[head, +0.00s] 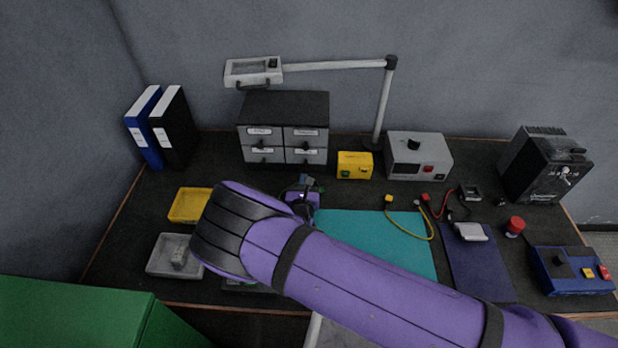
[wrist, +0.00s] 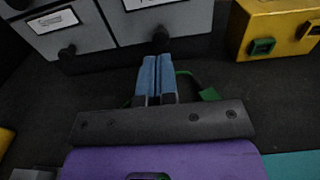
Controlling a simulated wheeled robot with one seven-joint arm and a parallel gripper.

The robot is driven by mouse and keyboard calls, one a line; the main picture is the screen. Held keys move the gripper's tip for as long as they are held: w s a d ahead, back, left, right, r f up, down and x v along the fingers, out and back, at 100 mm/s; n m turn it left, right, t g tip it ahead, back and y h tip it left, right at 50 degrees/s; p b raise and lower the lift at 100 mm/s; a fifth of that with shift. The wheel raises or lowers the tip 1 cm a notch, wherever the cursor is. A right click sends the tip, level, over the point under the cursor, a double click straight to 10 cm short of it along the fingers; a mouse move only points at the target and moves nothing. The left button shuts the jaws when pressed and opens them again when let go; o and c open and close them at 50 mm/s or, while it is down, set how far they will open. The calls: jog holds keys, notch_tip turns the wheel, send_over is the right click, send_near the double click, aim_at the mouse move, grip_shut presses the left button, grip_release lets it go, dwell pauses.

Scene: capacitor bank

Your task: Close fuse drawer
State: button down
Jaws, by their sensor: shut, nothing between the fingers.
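The grey drawer cabinet (head: 285,104) stands at the back of the bench, with two rows of labelled drawers and black knobs. The labels are too small to read, so I cannot tell which is the fuse drawer. In the head view no drawer clearly stands out from the others. My gripper (wrist: 157,62) is shut and empty, its blue fingertips pointing at the lower right drawer (wrist: 178,18). That drawer's black knob (wrist: 160,37) is just beyond the fingertips; I cannot tell whether they touch. In the head view my gripper (head: 306,182) is partly hidden by my arm.
A yellow box (head: 354,165) stands right of the cabinet, beside a grey power unit (head: 418,155). A lamp arm (head: 335,66) reaches above the cabinet. Yellow (head: 190,205) and grey (head: 165,258) trays lie left. A green cable loop (wrist: 209,93) lies beside my fingers.

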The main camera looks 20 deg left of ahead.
jog(key=v, duration=1.9)
jog(key=shift+s, duration=0.35)
jog(key=w+d+r+m+h, duration=0.4)
jog(key=w+r+m+h, duration=0.25)
jog(key=r, duration=0.25)
jog(key=w+d+r+m+g+h, duration=0.35)
jog(key=d+r+m+g, duration=0.35)
jog(key=d+r, duration=0.45)
jog(key=w+d+r+m+g+h, duration=0.2)
jog(key=d+r+m+g+h, duration=0.25)
jog(key=d+r+m, duration=0.65)
jog(key=s+d+r+m+g+y, duration=0.5)
jog(key=s+d+r+m, duration=0.25)
jog(key=d+r, duration=0.6)
jog(key=s+d+r+m+t+y, duration=0.2)
jog(key=s+r+m, duration=0.1)
jog(key=s, duration=0.4)
jog(key=s+d+r+m+t+y, duration=0.2)
jog(key=s+d+r+m+y, duration=0.1)
jog(key=s+r, duration=0.2)
jog(key=shift+s+m, duration=0.3)
jog(key=shift+s, duration=0.95)
